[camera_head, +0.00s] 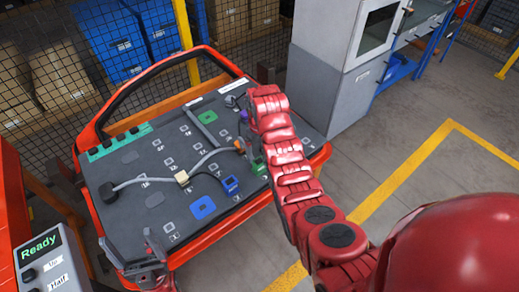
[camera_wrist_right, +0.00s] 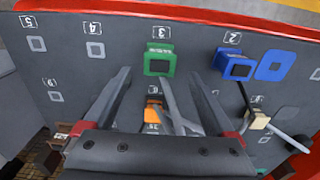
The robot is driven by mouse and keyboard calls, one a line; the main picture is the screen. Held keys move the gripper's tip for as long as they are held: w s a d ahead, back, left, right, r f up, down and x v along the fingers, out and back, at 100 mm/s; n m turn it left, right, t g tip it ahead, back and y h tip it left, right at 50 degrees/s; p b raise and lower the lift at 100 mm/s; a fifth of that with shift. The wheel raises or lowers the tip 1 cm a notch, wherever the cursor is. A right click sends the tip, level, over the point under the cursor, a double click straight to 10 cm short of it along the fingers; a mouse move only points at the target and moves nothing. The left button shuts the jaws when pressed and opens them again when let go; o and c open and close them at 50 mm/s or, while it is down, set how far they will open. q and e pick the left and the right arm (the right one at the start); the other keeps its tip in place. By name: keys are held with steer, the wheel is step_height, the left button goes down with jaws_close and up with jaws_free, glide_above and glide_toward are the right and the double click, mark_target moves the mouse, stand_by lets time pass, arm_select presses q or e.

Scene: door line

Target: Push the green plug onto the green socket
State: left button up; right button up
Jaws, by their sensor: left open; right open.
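A green connector block (camera_head: 258,167) with a dark square face sits on the dark board; I cannot tell if it is the plug or the socket. It shows in the right wrist view (camera_wrist_right: 159,58), beside a label reading 3, just beyond my right gripper's tips. A flat green pad (camera_head: 207,117) lies farther back on the board. My right gripper (camera_wrist_right: 158,78) is open and empty over the board; its fingers are mostly hidden in the head view. My left gripper (camera_head: 155,258) is open at the board's front left edge, with nothing seen in it.
An orange connector (camera_wrist_right: 153,112) shows between my right fingers. A blue connector (camera_head: 230,185) and a blue pad (camera_head: 203,207) are nearby. A grey cable crosses the board through a beige clip (camera_head: 182,178). A grey cabinet (camera_head: 335,80) stands behind right.

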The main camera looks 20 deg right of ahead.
mark_target(260, 161)
step_height(260, 161, down, 5)
steer(key=shift+f+p, duration=0.2)
steer(key=shift+p, duration=0.7)
steer(key=shift+f, duration=1.1)
jaws_close()
steer(key=shift+r+p, duration=0.45)
steer(key=c, duration=0.5)
jaws_free()
jaws_close()
